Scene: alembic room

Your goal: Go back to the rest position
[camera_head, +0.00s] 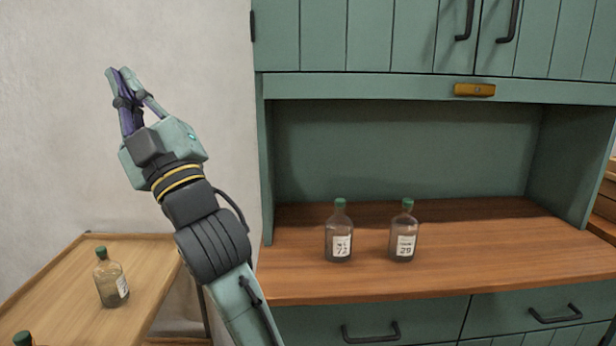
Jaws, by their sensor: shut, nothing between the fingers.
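My gripper (119,74) is raised at the upper left in front of the pale wall, with its fingers pointing up and slightly left. The fingertips are shut together with nothing between them. My gripper is well above the wooden side table and clear of the bottles and the cabinet. My arm comes up from the bottom of the view, left of the cabinet.
Two green-capped bottles, labelled 72 (339,232) and 29 (403,232), stand on the green cabinet's wooden counter (480,275). A third bottle (110,278) stands on the side table (45,300); another is partly cut off at lower left. Open space surrounds my gripper.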

